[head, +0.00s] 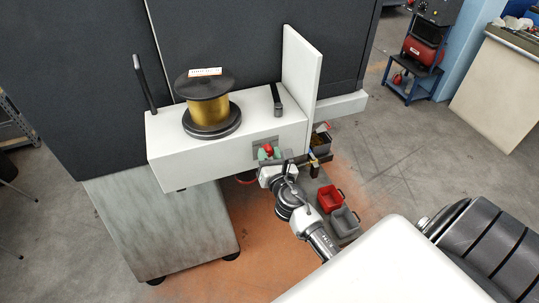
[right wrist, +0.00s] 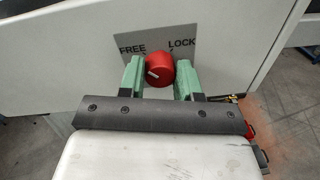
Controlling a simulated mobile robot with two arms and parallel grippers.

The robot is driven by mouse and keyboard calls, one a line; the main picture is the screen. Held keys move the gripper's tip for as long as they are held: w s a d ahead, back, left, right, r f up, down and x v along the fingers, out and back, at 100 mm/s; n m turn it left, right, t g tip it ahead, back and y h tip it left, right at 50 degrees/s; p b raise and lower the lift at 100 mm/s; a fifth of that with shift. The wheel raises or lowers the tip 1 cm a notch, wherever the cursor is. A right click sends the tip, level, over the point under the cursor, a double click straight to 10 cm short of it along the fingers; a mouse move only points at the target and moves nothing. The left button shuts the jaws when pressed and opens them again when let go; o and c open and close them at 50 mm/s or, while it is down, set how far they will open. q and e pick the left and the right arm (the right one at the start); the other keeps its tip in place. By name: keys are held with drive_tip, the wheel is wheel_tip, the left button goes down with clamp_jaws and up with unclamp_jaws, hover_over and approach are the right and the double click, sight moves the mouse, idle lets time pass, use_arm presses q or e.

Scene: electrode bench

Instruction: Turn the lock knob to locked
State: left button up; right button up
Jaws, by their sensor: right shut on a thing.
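The red lock knob (right wrist: 160,70) sits on a grey plate (right wrist: 158,39) on the front of the white housing. The plate reads FREE at the left and LOCK at the right. The white mark on the knob lies on its left part, on the FREE side. My right gripper (right wrist: 160,76) is shut on the knob, a green finger at each side of it. In the head view the knob (head: 268,149) shows small, with my right gripper (head: 268,154) at it. My left gripper is not in view.
A gold wire spool (head: 206,107) stands on the white housing (head: 190,165), with a white upright panel (head: 301,62) at its right end. Red (head: 331,199) and grey bins (head: 344,222) are below, close to my right arm.

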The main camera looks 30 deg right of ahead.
drive_tip(key=m, duration=0.9)
drive_tip(key=shift+d+b, duration=0.1)
drive_tip(key=shift+b, duration=0.2)
drive_tip(key=m, duration=0.4)
drive_tip(key=shift+m+g, duration=0.3)
drive_tip(key=shift+f+m+y, duration=0.1)
drive_tip(key=shift+m+y, duration=0.3)
drive_tip(key=shift+m, duration=1.2)
drive_tip(key=shift+p, duration=0.3)
drive_tip(key=o, duration=0.9)
drive_tip(key=shift+s, duration=0.1)
